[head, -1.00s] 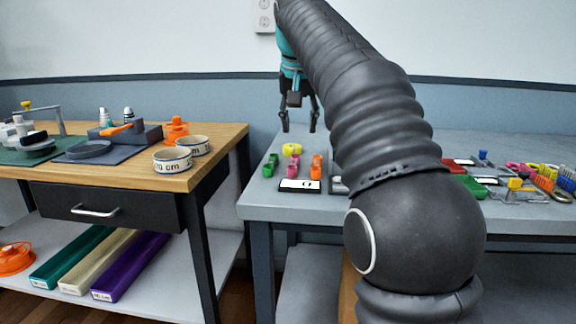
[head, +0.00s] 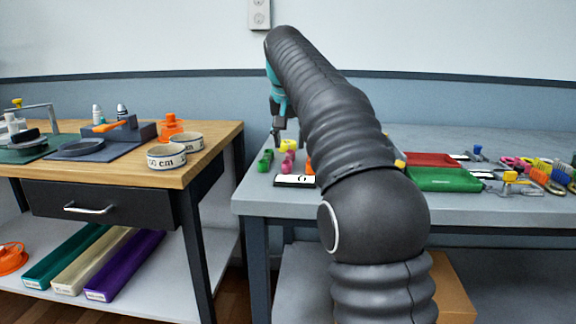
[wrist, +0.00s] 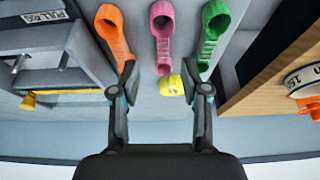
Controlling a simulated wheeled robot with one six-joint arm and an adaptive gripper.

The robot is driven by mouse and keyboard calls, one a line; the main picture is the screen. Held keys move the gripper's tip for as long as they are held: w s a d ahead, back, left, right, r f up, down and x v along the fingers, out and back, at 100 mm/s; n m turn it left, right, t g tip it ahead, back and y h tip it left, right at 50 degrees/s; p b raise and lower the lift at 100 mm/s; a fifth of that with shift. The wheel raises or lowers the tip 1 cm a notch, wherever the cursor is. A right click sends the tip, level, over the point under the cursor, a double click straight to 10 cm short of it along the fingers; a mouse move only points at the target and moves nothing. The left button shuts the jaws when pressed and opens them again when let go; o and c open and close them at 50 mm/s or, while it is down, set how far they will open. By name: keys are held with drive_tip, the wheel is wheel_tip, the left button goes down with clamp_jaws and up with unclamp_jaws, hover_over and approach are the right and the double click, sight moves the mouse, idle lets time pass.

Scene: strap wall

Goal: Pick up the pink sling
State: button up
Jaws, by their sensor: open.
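The pink sling (head: 287,161) lies on the grey table between a green sling (head: 265,161) and an orange sling (head: 309,166). A yellow one (head: 288,145) lies just behind it. My gripper (head: 285,138) hangs low over the far end of this group, partly hidden by my arm. In the wrist view the fingers (wrist: 160,80) are spread and empty. The pink sling (wrist: 162,28) is a ring with a ribbed tail, lined up with the gap between them. The yellow piece (wrist: 175,84) shows between the fingers. I cannot tell how high the fingertips are.
A card with a number (head: 295,180) lies in front of the slings. A wooden bench (head: 205,165) with two ring rolls stands to the left, across a gap. Red (head: 430,160) and green (head: 443,180) flat pieces and several other items lie on the right of the table.

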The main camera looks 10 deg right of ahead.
sight(288, 158)
drive_tip(key=shift+a+b+x, duration=0.15)
drive_tip(key=shift+b+x, duration=0.25)
drive_tip(key=shift+x, duration=1)
drive_tip(key=shift+a+b+x, duration=0.2)
drive_tip(key=shift+b+x, duration=0.2)
drive_tip(key=shift+x, duration=1)
drive_tip(key=shift+s, duration=0.2)
clamp_jaws()
